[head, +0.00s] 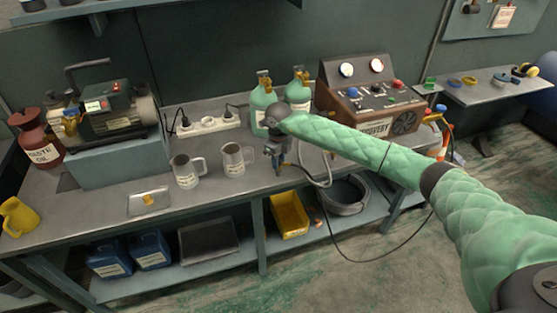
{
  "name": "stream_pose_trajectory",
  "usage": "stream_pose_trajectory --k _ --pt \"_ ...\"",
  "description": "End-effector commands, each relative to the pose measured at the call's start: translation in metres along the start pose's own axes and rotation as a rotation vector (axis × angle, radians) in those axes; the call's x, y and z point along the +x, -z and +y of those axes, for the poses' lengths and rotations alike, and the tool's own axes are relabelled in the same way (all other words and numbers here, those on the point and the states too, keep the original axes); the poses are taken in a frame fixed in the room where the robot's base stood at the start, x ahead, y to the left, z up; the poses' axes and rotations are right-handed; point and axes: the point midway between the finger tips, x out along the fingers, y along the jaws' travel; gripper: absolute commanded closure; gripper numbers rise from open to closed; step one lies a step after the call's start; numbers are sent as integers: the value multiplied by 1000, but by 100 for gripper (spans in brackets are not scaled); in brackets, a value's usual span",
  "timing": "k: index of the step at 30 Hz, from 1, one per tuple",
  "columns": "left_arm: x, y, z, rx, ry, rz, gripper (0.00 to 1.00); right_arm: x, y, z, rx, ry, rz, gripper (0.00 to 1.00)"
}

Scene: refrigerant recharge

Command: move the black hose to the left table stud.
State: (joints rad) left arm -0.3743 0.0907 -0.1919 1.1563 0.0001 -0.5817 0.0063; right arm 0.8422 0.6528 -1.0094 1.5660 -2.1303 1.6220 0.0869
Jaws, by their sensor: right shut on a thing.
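My right gripper (277,166) reaches over the table from the right, fingers pointing down, and is shut on the end of the black hose. The thin black hose (345,259) runs from it over the table's front edge, hangs in a loop and rises toward the right side of the recovery machine (370,98). The held end is small and partly hidden by the gripper. A brass stud (148,199) stands on a flat metal plate at the left of the table, well left of my right gripper. My left gripper is out of view.
Two grey mugs (185,172) (233,160) stand between my right gripper and the stud plate. Green bottles (262,100) stand behind the gripper. A vacuum pump (110,110) sits on a block at the left. A yellow bin (289,216) is on the lower shelf.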

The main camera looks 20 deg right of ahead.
Motion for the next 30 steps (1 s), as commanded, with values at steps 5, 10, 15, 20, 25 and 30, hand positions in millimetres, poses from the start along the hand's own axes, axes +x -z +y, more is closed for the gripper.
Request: stream_pose_trajectory --k 5,10,15,20,25,30 --pt "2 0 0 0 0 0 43 2 0 0 0 0 0 95" --pt "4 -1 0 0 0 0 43 5 0 0 0 0 0 95" --pt "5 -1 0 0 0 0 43 7 0 0 0 0 0 95" --pt "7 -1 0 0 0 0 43 9 0 0 0 0 0 95" --pt "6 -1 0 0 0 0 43 8 0 0 0 0 0 48" --pt "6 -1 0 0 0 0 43 8 0 0 0 0 0 48"
